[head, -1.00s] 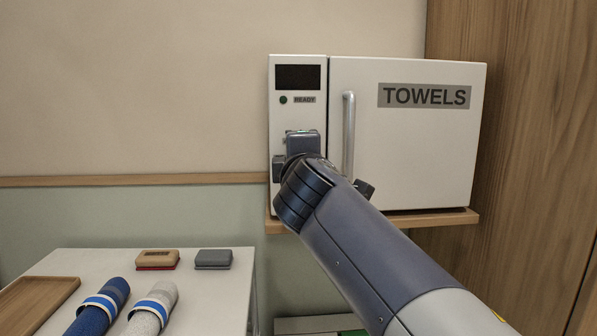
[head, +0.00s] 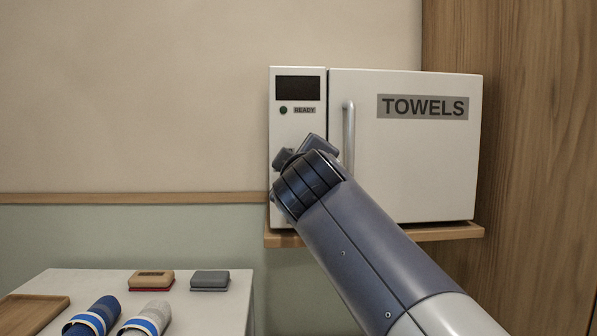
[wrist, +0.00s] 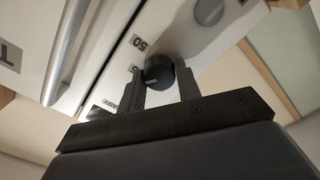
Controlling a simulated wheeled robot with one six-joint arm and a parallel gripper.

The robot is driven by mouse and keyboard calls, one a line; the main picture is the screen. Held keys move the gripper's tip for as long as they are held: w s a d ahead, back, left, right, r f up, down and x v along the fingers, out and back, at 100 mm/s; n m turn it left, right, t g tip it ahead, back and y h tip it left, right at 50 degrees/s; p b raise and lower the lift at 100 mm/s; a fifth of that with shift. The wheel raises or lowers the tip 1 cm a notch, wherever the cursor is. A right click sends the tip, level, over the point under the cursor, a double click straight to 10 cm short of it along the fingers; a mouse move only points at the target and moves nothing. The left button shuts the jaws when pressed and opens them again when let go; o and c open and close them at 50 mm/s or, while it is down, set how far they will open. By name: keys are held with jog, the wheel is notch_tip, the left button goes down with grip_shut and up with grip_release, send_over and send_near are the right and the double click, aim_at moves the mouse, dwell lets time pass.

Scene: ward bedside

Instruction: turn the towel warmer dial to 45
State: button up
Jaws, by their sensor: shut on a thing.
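The towel warmer (head: 400,160) is a white cabinet on a wooden shelf, with a narrow control panel left of its door. The dial (wrist: 158,68) is a round black knob with a pale mark on its face, seen in the wrist view. My gripper (wrist: 160,80) has one finger on each side of the dial and is shut on it. A label 50 (wrist: 138,42) shows beside the dial, and another label near the left finger is partly hidden. I cannot tell exactly which number the mark points to. In the head view my gripper and arm hide the dial.
The vertical door handle (head: 348,140) stands close to my gripper's right. A grey round knob (wrist: 208,12) shows in the wrist view. Rolled towels (head: 92,318) lie on the white table (head: 215,310).

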jog(key=shift+f, duration=0.1)
dwell(0.3)
jog(key=o, duration=1)
jog(key=shift+c, duration=0.2)
jog(key=s+b, duration=0.1)
jog(key=s, duration=0.9)
jog(key=shift+s, duration=0.4)
jog(key=shift+w, duration=0.1)
jog(key=w+p, duration=0.1)
jog(key=w, duration=0.9)
jog(key=shift+w, duration=0.35)
